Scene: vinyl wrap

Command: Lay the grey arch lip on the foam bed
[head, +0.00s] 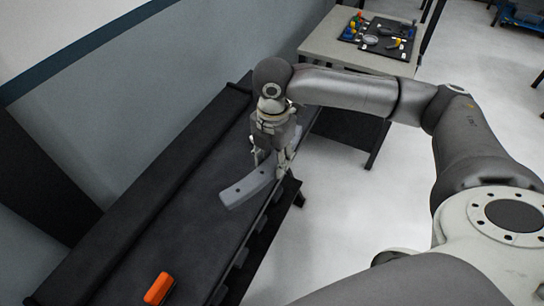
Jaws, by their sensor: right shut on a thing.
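My left gripper is not in view.
An orange block (158,288) lies on the bed at the near end. A grey wall (130,90) runs along the left side. A table (330,38) at the back carries a dark mat (378,47) with several small tools.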

